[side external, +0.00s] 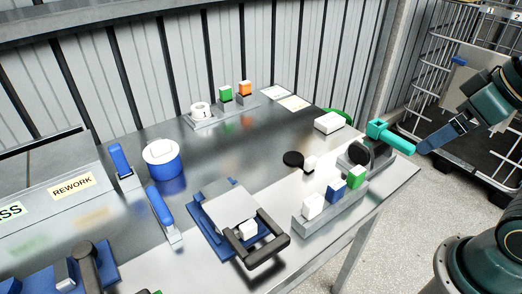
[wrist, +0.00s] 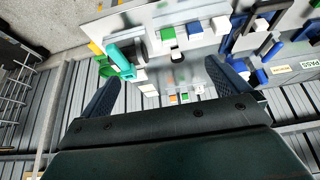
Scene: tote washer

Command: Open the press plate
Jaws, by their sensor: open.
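The press plate (side external: 228,207) is a flat grey plate lying low over a blue base (side external: 203,223) at the front middle of the bench. A dark U-shaped handle (side external: 272,252) sticks out at its front, with a white block (side external: 247,230) inside the U. In the wrist view, a dark handle frame (wrist: 243,43) shows at upper right, partly cut off.
A teal handle (side external: 390,137) on a dark round fixture stands close to my fingers. A rack with white, blue and green blocks (side external: 330,208) lies between my gripper and the press. A blue-handled lever (side external: 160,207) and white-topped blue pot (side external: 163,160) stand left.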

